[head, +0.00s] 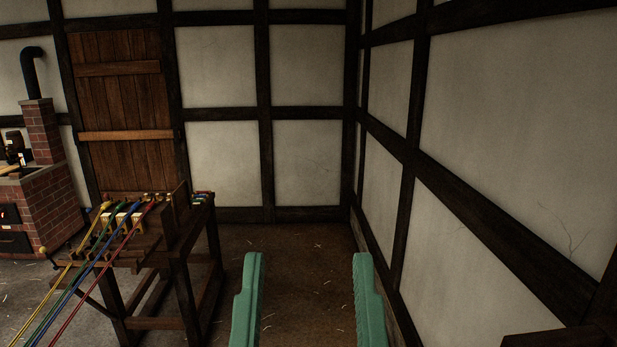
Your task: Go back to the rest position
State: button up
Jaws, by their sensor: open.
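My gripper (308,300) shows at the bottom middle of the head view. Its two green fingers stand well apart, with nothing between them but a view of the floor beyond. It is open and empty. The gripper is to the right of the wooden rope bench (197,248) and appears apart from it. The rest of my arm is out of the picture.
Yellow, green, blue and red ropes (98,258) run from the bench toward the lower left. A brick stove (45,190) with a black pipe stands at the far left, near a plank door (120,110). A timbered wall (520,130) closes the right side. Floor (300,260) ahead is clear except for straw bits.

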notch_tip(320, 180, up, 21)
jog(key=p, duration=1.6)
jog(key=shift+a+p, duration=0.15)
jog(key=shift+p, duration=0.25)
